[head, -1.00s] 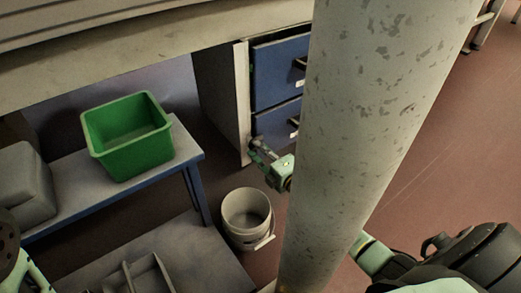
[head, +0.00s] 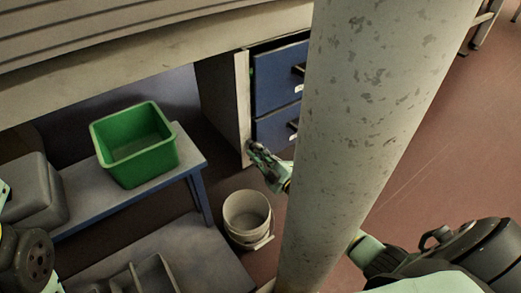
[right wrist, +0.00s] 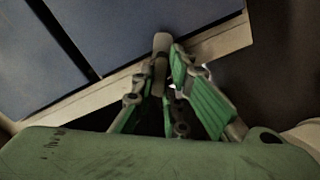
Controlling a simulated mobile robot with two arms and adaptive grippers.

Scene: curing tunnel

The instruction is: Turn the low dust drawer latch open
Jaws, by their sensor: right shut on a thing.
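The blue drawer unit (head: 277,80) stands under the bench, partly hidden by the pale column. My right gripper (head: 256,151) is at its lower left front corner, beside the lower drawer (head: 272,131). In the right wrist view my right gripper (right wrist: 166,62) is shut on a small grey-brown bar, the latch (right wrist: 161,45), at the cabinet's pale frame. The bar stands between the fingertips, and its mount is hidden by the fingers. Only part of my left arm shows at the left edge of the head view; its gripper is not seen.
The thick pale column (head: 375,110) blocks much of the head view. A white bucket (head: 247,216) stands on the floor below the gripper. A green bin (head: 135,148) sits on a low blue-legged table (head: 190,150). Red-brown floor (head: 455,150) is open at right.

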